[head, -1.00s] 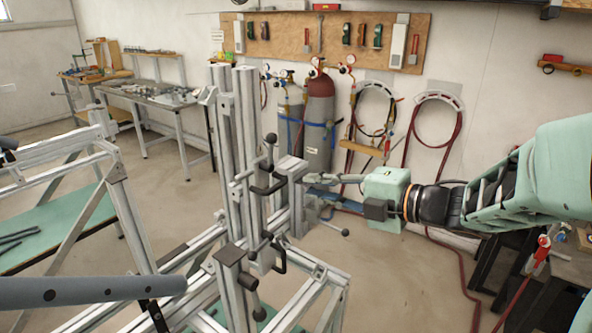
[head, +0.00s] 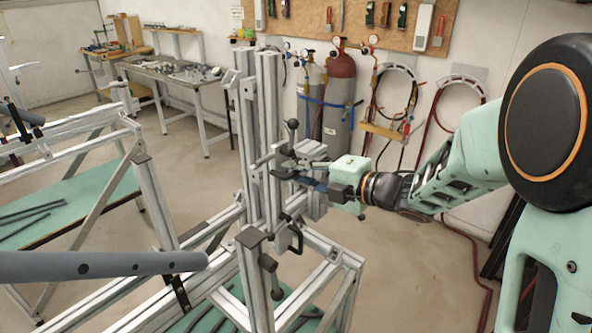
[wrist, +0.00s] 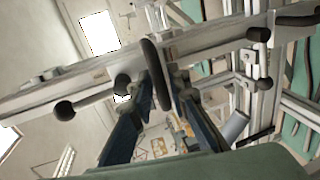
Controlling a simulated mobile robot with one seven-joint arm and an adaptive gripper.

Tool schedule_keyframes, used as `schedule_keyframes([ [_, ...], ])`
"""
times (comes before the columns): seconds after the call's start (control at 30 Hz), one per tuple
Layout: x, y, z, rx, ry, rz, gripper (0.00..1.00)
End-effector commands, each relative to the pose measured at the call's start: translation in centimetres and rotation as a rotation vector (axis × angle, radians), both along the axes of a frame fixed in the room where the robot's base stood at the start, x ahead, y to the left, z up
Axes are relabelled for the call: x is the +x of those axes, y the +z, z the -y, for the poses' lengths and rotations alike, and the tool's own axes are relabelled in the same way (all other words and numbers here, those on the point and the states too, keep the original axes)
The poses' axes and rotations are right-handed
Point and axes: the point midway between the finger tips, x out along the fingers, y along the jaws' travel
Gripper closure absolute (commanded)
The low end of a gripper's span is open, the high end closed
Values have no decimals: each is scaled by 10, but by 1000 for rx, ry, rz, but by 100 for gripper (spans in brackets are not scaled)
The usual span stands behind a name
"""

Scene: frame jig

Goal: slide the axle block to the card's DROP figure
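The axle block, which I take to be the grey clamp-like block (head: 310,150) on the upright aluminium column (head: 268,130), has black handles and ball-ended levers around it. My gripper (head: 305,180) is at the column's right side, close to the block. In the wrist view, the two dark blue fingers of my gripper (wrist: 156,88) stand apart on either side of a black loop handle (wrist: 153,62). I cannot tell whether either finger touches it. A long grey bar (wrist: 85,85) runs across behind the handle. No card or DROP figure can be read in these views.
A lower clamp with a black handle (head: 296,238) sits on the column below. The jig's frame (head: 325,255) spreads below and left. A grey tube (head: 100,264) crosses the lower left. Gas cylinders (head: 337,100) stand behind. Open floor (head: 410,270) lies right of the jig.

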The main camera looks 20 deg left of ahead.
Motion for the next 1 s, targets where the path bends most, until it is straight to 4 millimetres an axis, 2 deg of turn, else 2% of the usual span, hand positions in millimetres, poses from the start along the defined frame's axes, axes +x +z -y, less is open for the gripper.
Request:
schedule_keyframes([
  [0.2, 0, 0, 0, 0, 0, 0, 84],
  [0.37, 0, 0, 0, 0, 0, 0, 100],
  [0.73, 0, 1, 0, 0, -1, 0, 100],
  [0.83, 0, 14, 0, 3, 0, 3, 100],
  [1.0, 1, 52, 0, 7, 0, 9, 100],
])
